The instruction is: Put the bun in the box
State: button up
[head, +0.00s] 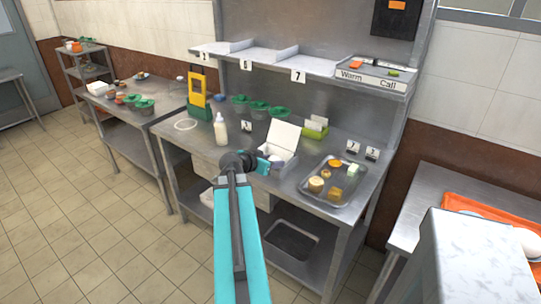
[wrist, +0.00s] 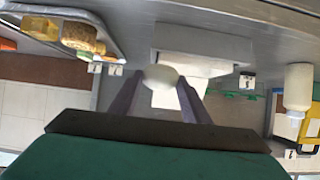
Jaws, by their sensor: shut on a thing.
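The white box (head: 285,135) stands on the steel counter with its lid raised. It also shows in the wrist view (wrist: 205,42), just beyond my fingertips. My gripper (head: 268,161) is at the front left of the box in the head view. In the wrist view my gripper (wrist: 160,84) is shut on a round white bun (wrist: 161,76), held between the two fingertips. The bun overlaps the box in that view; I cannot tell whether it is over the opening or in front of it. The box's inside is mostly hidden.
A metal tray (head: 318,200) with several food pieces stands right of the box. A white bottle (head: 220,130) stands to its left, with green-lidded containers (head: 259,110) behind. A shelf (head: 300,66) overhangs the back.

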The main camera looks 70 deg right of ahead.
jog(key=shift+w+d+f+p, duration=0.15)
jog(key=shift+w+d+p, duration=0.5)
jog(key=shift+d, duration=0.95)
jog(key=shift+w+d+f+p, duration=0.2)
jog(key=shift+w+d+p, duration=0.4)
jog(key=shift+d, duration=1)
jog(key=shift+w+d+f+p, duration=0.15)
jog(key=shift+w+d+p, duration=0.25)
jog(key=shift+w+d, duration=0.85)
jog(key=shift+s+d, duration=0.35)
jog(key=shift+d, duration=0.05)
jog(key=shift+w+d, duration=0.15)
jog(key=shift+d, duration=0.2)
jog(key=shift+f+p, duration=1.05)
jog(key=shift+f, duration=0.75)
jog(key=shift+f+b, duration=0.65)
jog(key=shift+b, duration=0.6)
jog(key=shift+a, duration=0.1)
jog(key=o, duration=1)
jog(key=shift+f, duration=0.1)
jog(key=shift+o, duration=0.2)
